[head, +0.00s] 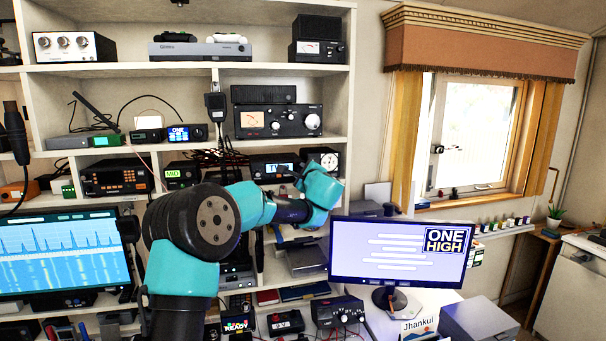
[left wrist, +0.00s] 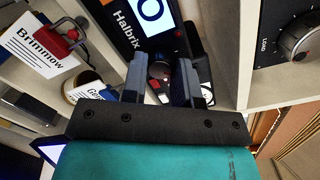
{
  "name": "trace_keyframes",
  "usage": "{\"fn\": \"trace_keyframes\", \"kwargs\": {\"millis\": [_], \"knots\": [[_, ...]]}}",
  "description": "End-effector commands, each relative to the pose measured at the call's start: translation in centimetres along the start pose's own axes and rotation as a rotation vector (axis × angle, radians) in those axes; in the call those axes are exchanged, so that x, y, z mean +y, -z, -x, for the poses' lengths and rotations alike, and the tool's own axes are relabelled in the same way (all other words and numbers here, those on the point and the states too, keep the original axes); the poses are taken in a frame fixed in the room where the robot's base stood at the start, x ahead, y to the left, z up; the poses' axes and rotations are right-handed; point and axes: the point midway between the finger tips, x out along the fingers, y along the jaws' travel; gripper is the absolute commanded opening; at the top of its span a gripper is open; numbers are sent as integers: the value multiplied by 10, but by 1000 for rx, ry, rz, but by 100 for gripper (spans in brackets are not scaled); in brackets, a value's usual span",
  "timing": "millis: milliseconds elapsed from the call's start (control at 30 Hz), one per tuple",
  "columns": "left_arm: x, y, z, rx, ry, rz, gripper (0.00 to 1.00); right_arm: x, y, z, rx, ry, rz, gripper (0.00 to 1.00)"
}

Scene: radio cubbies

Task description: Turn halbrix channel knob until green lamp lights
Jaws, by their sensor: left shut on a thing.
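The Halbrix radio (left wrist: 128,22) is a dark box with a lit screen, seen close in the left wrist view, where its name and part of a large character show. In the head view a dark radio with a lit screen (head: 276,167) sits on the shelf behind my wrist. My left gripper (left wrist: 160,88) is shut on the channel knob (left wrist: 160,71), whose round end shows between the fingers. The fingers hide part of the knob and radio front. A small red spot (left wrist: 179,34) shows on the radio; I see no lit green lamp on it. My right gripper is not in view.
Other radios crowd the shelves, including a large black one with a dial (head: 278,121) above. A round-dialled device (head: 322,158) stands close to my wrist. The right monitor (head: 401,252) reads "ONE HIGH".

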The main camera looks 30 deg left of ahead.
Motion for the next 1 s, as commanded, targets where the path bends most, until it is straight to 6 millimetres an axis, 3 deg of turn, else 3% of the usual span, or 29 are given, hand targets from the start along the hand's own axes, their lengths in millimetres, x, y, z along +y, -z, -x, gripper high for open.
{"fn": "trace_keyframes", "kwargs": {"millis": [467, 1000], "knots": [[0, 0, 0, -3, 5, -74, 4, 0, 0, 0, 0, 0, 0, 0], [2, 0, 0, -22, 31, -473, 4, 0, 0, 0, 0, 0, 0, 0]]}}
